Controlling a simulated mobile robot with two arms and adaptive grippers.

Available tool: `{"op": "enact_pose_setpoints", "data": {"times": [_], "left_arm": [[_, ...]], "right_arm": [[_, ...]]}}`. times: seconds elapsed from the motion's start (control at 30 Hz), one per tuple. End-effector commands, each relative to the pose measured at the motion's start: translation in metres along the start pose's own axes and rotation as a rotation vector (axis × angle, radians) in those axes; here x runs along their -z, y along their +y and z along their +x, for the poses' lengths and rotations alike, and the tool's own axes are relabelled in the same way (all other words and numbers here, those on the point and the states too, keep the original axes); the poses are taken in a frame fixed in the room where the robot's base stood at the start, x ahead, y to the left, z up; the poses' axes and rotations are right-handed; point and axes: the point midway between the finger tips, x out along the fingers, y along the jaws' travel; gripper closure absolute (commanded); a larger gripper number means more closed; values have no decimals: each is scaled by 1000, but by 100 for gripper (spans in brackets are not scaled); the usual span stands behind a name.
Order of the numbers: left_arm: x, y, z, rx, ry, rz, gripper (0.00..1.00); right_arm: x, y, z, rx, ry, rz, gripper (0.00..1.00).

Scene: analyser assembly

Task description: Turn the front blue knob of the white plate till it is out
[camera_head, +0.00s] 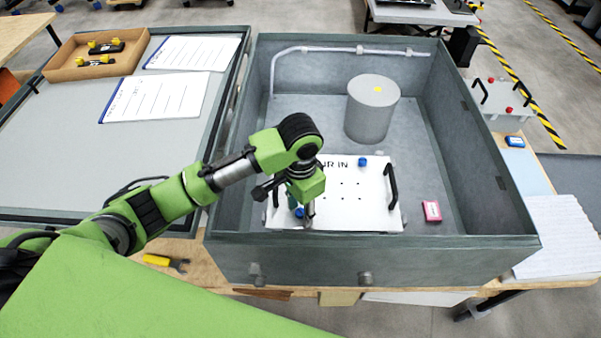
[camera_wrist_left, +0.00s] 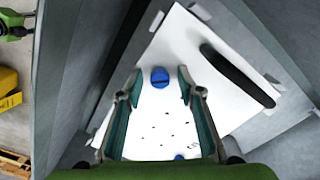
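The white plate (camera_head: 350,211) lies in the grey open box, with black handles at its sides. Its front blue knob (camera_head: 299,213) is near the plate's front left, and a second blue knob (camera_head: 363,162) sits at its back. My left gripper (camera_head: 304,211) points down at the front knob. In the left wrist view my left gripper (camera_wrist_left: 159,74) is open, and a blue knob (camera_wrist_left: 160,77) shows between its fingertips with gaps on both sides. Contact cannot be told. Another blue knob (camera_wrist_left: 179,157) is partly hidden low in that view. My right gripper is not in view.
The box's walls (camera_head: 365,254) surround the plate. A grey cylinder (camera_head: 370,115) stands behind it, and a small pink box (camera_head: 432,211) lies to its right. A pipe (camera_head: 330,49) runs along the back wall. A yellow tool (camera_head: 160,260) lies outside at the left.

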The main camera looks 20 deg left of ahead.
Motion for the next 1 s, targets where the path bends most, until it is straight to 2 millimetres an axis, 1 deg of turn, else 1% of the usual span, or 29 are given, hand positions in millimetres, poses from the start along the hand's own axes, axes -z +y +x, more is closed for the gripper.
{"op": "enact_pose_setpoints", "data": {"times": [0.2,1.0], "left_arm": [[0,-2,0,2,-1,292,66],[1,-2,-1,2,0,1333,66]], "right_arm": [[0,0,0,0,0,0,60],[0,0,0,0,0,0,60]]}}
